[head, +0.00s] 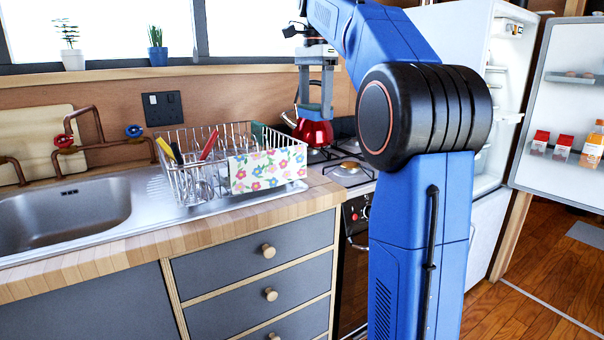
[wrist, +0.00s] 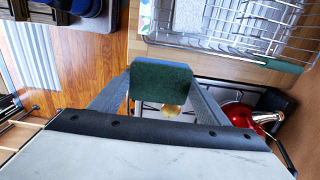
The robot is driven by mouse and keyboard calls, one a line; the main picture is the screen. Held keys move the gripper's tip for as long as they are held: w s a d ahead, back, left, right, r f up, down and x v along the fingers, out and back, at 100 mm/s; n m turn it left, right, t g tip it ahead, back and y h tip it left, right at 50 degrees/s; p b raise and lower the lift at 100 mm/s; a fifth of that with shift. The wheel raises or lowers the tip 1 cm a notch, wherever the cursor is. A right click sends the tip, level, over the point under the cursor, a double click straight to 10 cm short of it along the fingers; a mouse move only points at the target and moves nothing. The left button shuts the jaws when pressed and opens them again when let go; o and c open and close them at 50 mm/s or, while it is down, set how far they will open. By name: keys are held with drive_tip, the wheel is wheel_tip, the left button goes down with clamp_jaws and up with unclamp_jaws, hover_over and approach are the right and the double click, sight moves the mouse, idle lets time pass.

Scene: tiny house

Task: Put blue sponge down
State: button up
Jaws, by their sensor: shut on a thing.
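The blue sponge (wrist: 162,85) is between the fingers of my gripper (head: 315,107), with a dark green face and a blue edge showing in the wrist view. My gripper is shut on it and holds it in the air. In the head view the sponge (head: 311,110) is a small bluish strip between the fingers, in front of the red kettle. Much of its body is hidden.
The dish rack (head: 215,180) with utensils and a floral cloth (head: 268,170) stands left of my gripper. The red kettle (head: 313,132) is on the stove (head: 348,172). The sink (head: 65,215) is far left. A narrow wooden counter edge (head: 210,232) is clear.

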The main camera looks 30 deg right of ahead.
drive_tip(key=shift+w+f, duration=0.15)
drive_tip(key=shift+w, duration=0.1)
wheel_tip(320, 180, down, 18)
drive_tip(key=shift+r, duration=0.15)
idle(0.3)
drive_tip(key=o, duration=1)
drive_tip(key=shift+c, duration=0.2)
wheel_tip(320, 180, up, 12)
idle(0.5)
